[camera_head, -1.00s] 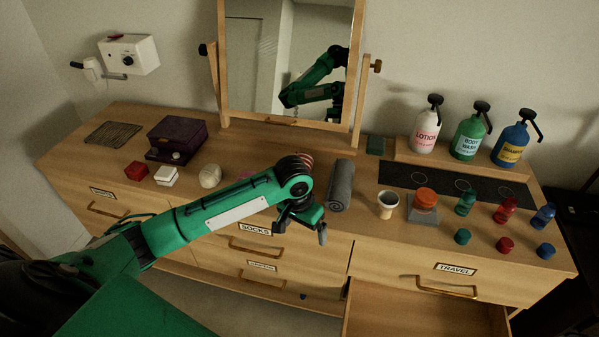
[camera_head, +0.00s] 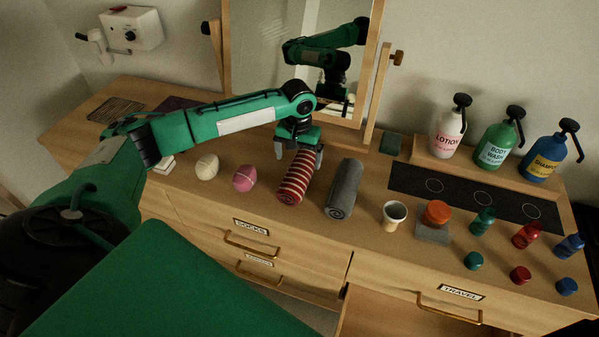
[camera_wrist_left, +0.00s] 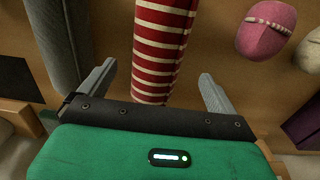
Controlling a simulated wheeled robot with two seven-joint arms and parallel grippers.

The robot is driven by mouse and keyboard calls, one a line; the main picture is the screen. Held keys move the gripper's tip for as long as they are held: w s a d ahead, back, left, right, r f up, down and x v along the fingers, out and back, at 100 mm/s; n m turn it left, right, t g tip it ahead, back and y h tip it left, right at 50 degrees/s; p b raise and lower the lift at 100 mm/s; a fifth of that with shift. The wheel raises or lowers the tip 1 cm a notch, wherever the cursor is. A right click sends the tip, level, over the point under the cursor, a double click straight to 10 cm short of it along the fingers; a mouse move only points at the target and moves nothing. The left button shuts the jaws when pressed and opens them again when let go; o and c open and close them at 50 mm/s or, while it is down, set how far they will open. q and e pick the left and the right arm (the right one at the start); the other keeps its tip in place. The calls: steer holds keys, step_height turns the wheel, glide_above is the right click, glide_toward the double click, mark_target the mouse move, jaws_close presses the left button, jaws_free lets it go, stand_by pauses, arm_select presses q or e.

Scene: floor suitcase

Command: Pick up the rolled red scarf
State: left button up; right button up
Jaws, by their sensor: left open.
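The rolled red scarf (camera_head: 293,184), red with white stripes, lies on the dresser top between a pink rolled bundle and a grey roll. My left gripper (camera_head: 298,157) is open and empty at the scarf's far end. In the left wrist view the scarf (camera_wrist_left: 166,40) runs between the two spread fingers, with a gap on both sides. I cannot tell how high the fingertips are above the dresser. The gripper body hides the scarf's far end. My right gripper is not in view.
The grey roll (camera_head: 343,188) lies close to the scarf's right, the pink bundle (camera_head: 245,178) to its left. A mirror (camera_head: 300,60) stands behind the gripper. A white cup (camera_head: 394,216) and several bottles are farther right. The travel drawer (camera_head: 400,316) is open below.

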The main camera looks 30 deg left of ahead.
mark_target(299, 167)
arm_select(q)
steer(key=shift+s+d+f+p, duration=0.1)
steer(key=shift+f+p, duration=0.4)
steer(key=shift+f, duration=1.05)
step_height(299, 167, down, 4)
steer(key=shift+d+r+p, duration=0.15)
steer(key=shift+r+p, duration=0.1)
steer(key=shift+p, duration=0.25)
steer(key=shift+f, duration=0.25)
steer(key=c, duration=0.9)
steer(key=shift+c, duration=1.2)
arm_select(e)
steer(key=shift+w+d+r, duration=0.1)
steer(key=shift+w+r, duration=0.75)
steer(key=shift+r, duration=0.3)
arm_select(q)
steer(key=shift+r, duration=0.1)
